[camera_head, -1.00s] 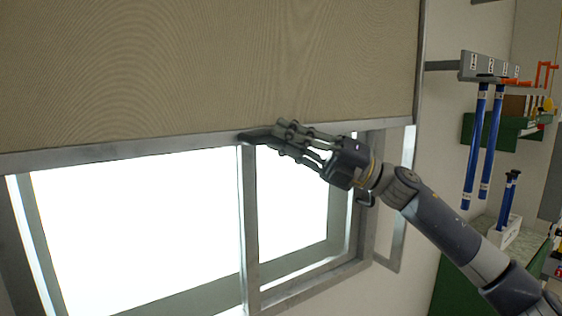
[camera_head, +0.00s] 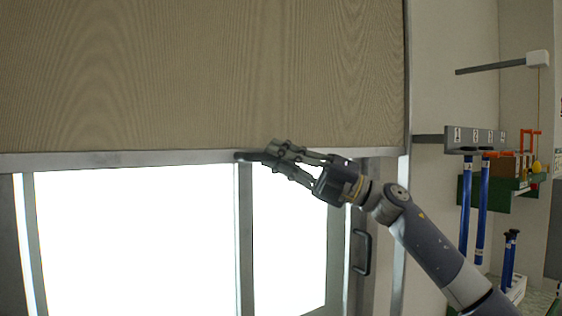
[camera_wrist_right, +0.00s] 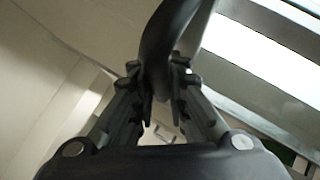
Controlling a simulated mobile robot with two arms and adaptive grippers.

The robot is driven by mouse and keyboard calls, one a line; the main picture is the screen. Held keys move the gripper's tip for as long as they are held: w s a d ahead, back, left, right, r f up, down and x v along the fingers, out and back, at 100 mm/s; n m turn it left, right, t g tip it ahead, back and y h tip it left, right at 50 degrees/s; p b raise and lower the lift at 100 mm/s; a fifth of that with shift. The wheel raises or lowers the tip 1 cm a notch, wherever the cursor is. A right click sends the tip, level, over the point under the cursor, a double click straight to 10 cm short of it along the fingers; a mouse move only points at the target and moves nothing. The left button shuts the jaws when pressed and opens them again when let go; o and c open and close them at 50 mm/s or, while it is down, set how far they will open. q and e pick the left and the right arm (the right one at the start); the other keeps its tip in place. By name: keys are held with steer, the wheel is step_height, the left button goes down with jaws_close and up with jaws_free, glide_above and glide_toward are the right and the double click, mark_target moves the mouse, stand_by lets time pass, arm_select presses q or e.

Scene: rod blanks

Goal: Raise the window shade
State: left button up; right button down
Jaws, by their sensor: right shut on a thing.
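A tan window shade (camera_head: 200,75) hangs over the upper part of a bright window, with a grey bar (camera_head: 120,158) along its lower edge. A dark curved handle (camera_head: 244,156) sticks out from the bar near its middle; it also shows in the right wrist view (camera_wrist_right: 160,40). My right gripper (camera_head: 266,153) is shut on this handle, and in the right wrist view its fingers (camera_wrist_right: 162,85) stand on either side of it. The fingers hide part of the handle in the head view. My left gripper is in no view.
A second, upright handle (camera_head: 362,252) is below the shade, at the window's right side. On the right wall are a labelled rack (camera_head: 475,140) with blue rods (camera_head: 483,215) hanging, a green shelf (camera_head: 492,196) and a wall arm (camera_head: 490,66).

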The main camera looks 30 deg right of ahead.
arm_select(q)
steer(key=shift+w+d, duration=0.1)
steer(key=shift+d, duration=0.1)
arm_select(e)
steer(key=c, duration=1.8)
jaws_free()
steer(key=shift+c, duration=0.2)
steer(key=shift+d+f, duration=0.1)
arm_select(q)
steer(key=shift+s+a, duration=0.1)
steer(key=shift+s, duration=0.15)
arm_select(e)
steer(key=v, duration=1.2)
steer(key=shift+w, duration=0.1)
